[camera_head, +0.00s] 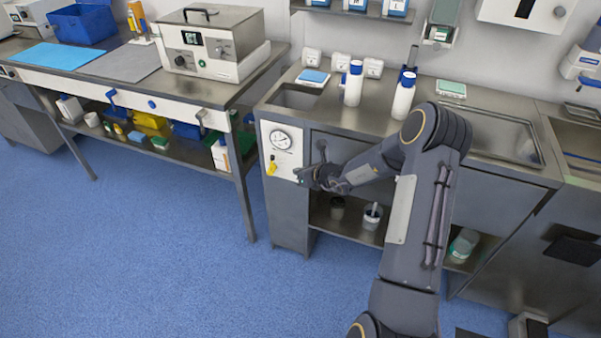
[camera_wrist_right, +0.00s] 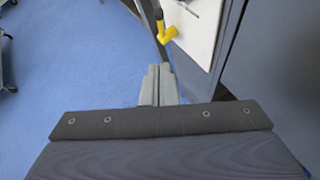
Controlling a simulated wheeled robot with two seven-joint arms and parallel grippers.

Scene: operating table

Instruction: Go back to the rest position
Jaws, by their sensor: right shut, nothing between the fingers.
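My right arm reaches from the bottom right of the head view to the front of the steel counter (camera_head: 375,105). Its gripper (camera_head: 302,176) is beside the white gauge panel (camera_head: 284,143), near that panel's lower right edge. In the right wrist view the gripper's two grey fingers (camera_wrist_right: 158,84) are together with nothing between them. A yellow valve handle (camera_wrist_right: 166,27) on the panel lies beyond the fingertips, apart from them. It also shows in the head view (camera_head: 271,166). My left gripper is not in view.
White bottles with blue caps (camera_head: 353,83) stand on the counter. Cups (camera_head: 371,216) sit on the open shelf below. A steel table (camera_head: 120,65) with a boxy device (camera_head: 212,42) stands at the left. The blue floor (camera_head: 150,260) in front is clear.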

